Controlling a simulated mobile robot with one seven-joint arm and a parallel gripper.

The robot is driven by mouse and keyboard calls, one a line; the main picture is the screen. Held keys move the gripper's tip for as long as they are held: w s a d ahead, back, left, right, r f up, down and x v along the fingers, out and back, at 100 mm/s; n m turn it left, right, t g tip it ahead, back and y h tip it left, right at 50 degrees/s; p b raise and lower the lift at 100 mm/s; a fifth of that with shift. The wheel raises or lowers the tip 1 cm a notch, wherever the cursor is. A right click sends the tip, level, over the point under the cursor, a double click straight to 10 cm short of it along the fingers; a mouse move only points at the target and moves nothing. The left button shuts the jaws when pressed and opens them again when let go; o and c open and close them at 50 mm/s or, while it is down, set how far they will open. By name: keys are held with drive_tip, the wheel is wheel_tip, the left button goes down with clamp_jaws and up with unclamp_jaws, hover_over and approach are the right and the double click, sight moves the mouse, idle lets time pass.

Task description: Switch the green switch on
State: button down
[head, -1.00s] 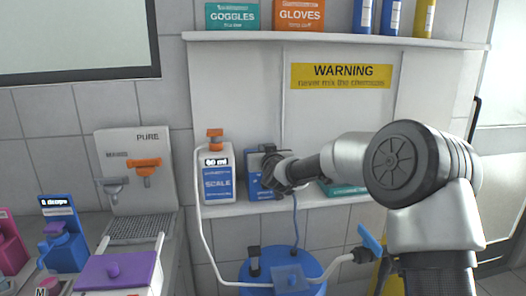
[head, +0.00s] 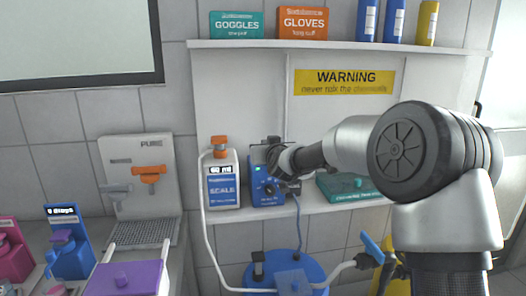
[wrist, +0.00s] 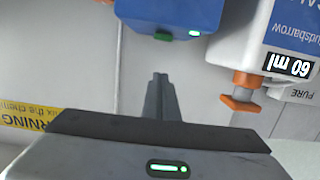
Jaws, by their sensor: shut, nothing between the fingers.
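The blue box (head: 256,194) stands on the shelf, partly hidden by my gripper in the head view. A small green light shows on its face. In the wrist view the blue box (wrist: 165,14) is upside down at the top. The green switch (wrist: 163,37) sits on it, with a bright, lit lamp beside it. My gripper (wrist: 160,77) is shut and empty, its fingertips pointing toward the switch with a visible gap in the picture. In the head view my gripper (head: 274,158) is in front of the box's right side; its fingertips are hard to make out.
A white scale bottle (head: 223,190) with an orange tap stands close to the left of the box. A teal box (head: 350,188) lies on the shelf to the right. An upper shelf (head: 330,44) holds boxes and bottles. A blue barrel (head: 250,272) is below.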

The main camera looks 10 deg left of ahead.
drive_tip(key=r+v, duration=0.1)
drive_tip(key=v, duration=0.6)
drive_tip(key=shift+s+d+r, duration=0.2)
drive_tip(key=shift+d+r, duration=0.1)
drive_tip(key=shift+r, duration=0.05)
drive_tip(key=s+d+f+m+g+h, duration=0.1)
drive_tip(key=s+d+f+g, duration=0.2)
drive_tip(key=s+d, duration=0.75)
drive_tip(key=s+d+f+m+g+h, duration=0.1)
drive_tip(key=s+d+f+g+h, duration=0.15)
drive_tip(key=s, duration=1.55)
drive_tip(key=s+d+f+m+g+h, duration=0.1)
drive_tip(key=s+d+f+g, duration=0.45)
drive_tip(key=s, duration=0.85)
wheel_tip(320, 180, up, 17)
drive_tip(key=d+t+p, duration=0.1)
drive_tip(key=p, duration=1.3)
drive_tip(key=shift+d, duration=0.15)
drive_tip(key=shift+s+f, duration=0.1)
